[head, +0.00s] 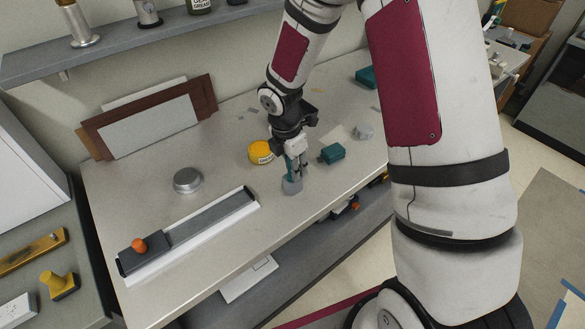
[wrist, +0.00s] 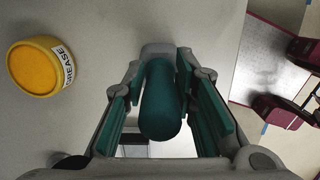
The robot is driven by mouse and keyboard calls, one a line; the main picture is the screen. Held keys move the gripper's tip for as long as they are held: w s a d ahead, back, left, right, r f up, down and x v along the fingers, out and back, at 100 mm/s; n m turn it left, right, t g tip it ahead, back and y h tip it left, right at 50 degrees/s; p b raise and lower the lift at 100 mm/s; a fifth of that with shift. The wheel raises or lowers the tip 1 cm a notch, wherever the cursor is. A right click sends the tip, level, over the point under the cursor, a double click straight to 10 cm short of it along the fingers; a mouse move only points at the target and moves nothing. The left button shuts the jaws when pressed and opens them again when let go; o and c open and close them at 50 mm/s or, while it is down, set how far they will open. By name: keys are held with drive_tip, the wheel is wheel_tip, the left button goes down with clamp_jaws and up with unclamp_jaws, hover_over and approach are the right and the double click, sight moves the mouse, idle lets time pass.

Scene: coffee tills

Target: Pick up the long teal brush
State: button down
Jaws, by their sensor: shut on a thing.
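The long teal brush (wrist: 161,105) stands roughly upright between the fingers of my gripper (head: 294,172), which is shut on its thick teal handle. In the wrist view the handle points toward the camera, and the grey brush head (wrist: 158,50) shows beyond it. In the head view the grey head (head: 292,187) sticks out below the fingers, near the bench's front edge; the fingers hide most of the handle. I cannot tell whether the head touches the bench top.
A yellow grease tin (head: 260,152) stands left of my gripper, and a teal block-like thing (head: 333,153) lies to the right. A round metal lid (head: 187,180) and a long grey rail (head: 205,225) with an orange knob lie further left on the bench (head: 235,115).

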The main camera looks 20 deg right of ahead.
wheel_tip(320, 180, up, 10)
drive_tip(key=shift+r, duration=0.1)
idle(0.4)
idle(1.6)
